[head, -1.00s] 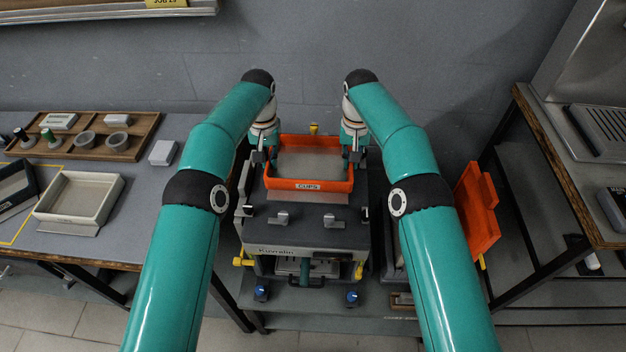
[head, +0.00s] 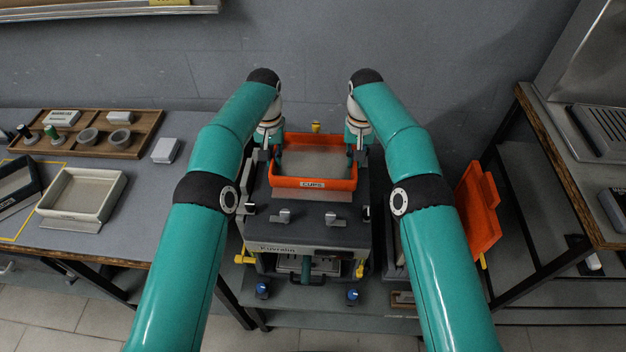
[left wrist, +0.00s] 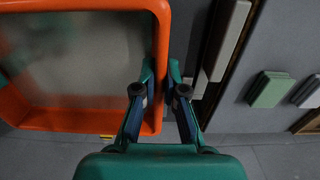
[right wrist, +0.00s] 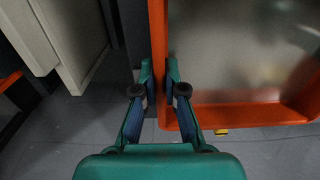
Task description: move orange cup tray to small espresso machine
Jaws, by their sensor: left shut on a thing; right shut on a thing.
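The orange cup tray (head: 314,184), marked CUPS, is over the rear top of the small espresso machine (head: 306,232) in the head view. It looks level and empty. I cannot tell whether it touches the machine top. My left gripper (head: 272,156) is shut on the tray's left side wall; the left wrist view shows its fingers (left wrist: 160,82) on both sides of the orange rim. My right gripper (head: 357,154) is shut on the right side wall, and the right wrist view shows the same hold (right wrist: 160,82). Parts of the fingers are hidden behind the tray walls.
A table at left holds a pale tray (head: 82,196), a wooden tray (head: 139,142) and a white box (head: 166,150). An orange panel (head: 479,205) stands right of the machine, partly behind my right arm. A wood-edged counter (head: 566,160) is at far right. The grey wall is behind.

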